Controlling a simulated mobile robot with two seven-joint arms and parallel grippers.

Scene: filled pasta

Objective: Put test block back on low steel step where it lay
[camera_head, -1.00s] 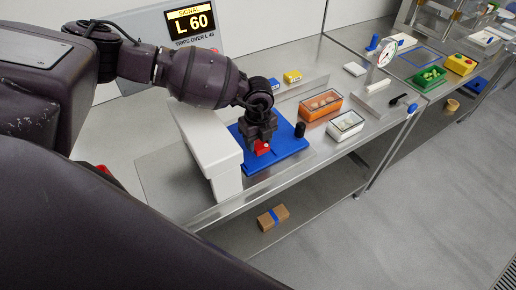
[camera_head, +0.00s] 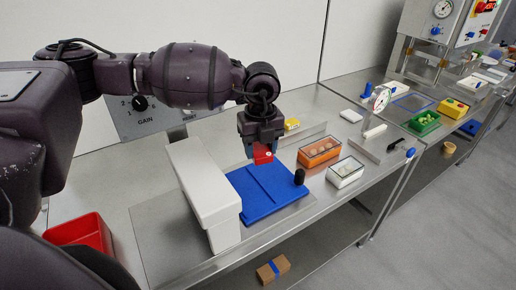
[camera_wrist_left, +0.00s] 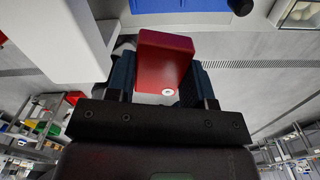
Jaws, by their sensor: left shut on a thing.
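My left gripper (camera_head: 262,148) is shut on a red test block (camera_head: 264,156) with a small pale round spot. It holds the block raised above the back part of a blue plate (camera_head: 262,190). In the left wrist view, the red block (camera_wrist_left: 165,60) sits between the two dark fingers. A low steel step (camera_head: 314,133) runs behind the plate, with a yellow block (camera_head: 291,124) on it; my gripper hides part of the step. My right gripper is not in view.
A white housing (camera_head: 205,190) stands close left of the plate, and a black knob (camera_head: 299,177) rises at its right. An orange box (camera_head: 320,153) and a white box (camera_head: 346,172) stand further right. A red bin (camera_head: 82,235) is at lower left.

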